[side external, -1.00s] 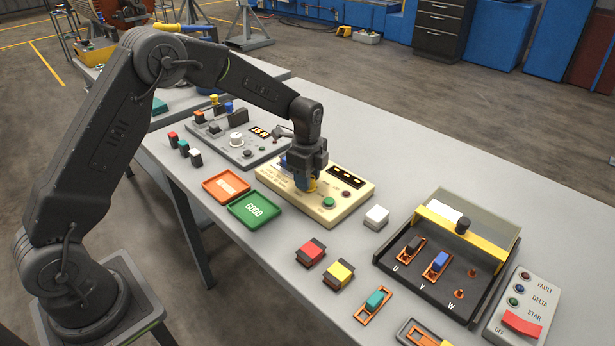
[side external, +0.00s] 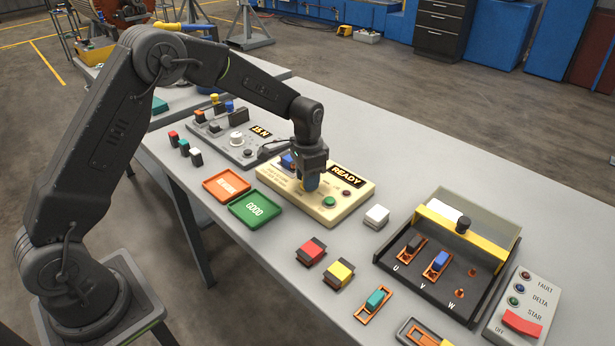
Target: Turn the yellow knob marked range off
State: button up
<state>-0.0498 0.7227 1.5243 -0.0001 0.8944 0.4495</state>
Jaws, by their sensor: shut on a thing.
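The cream tester box (side external: 357,193) stands on the grey bench. Its display (side external: 346,175) is lit and reads READY. A green button (side external: 329,201) and a small dark red button or lamp (side external: 346,193) sit on its front right part. My gripper (side external: 308,187) points down over the left-middle of the box, with its fingers shut low at the panel. The yellow knob is almost wholly hidden by the fingers, and its angle and the range marks cannot be read. A blue part (side external: 287,161) shows just behind the gripper on the box.
An orange tray (side external: 227,185) and a green GOOD tray (side external: 256,209) lie left of the box. A white block (side external: 376,216), red block (side external: 311,251) and yellow block (side external: 339,274) stand right and front. A grey instrument (side external: 215,128) with a white knob stands behind left.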

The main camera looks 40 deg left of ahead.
jog(key=n, duration=0.4)
jog(key=shift+n, duration=0.3)
jog(key=n, duration=0.5)
jog(key=shift+d+n, duration=0.1)
jog(key=shift+n, duration=0.2)
jog(key=n, duration=0.5)
jog(key=shift+d, duration=0.1)
jog(key=n, duration=0.4)
jog(key=shift+w+n, duration=0.1)
jog(key=shift+n, duration=0.2)
jog(key=o, duration=0.9)
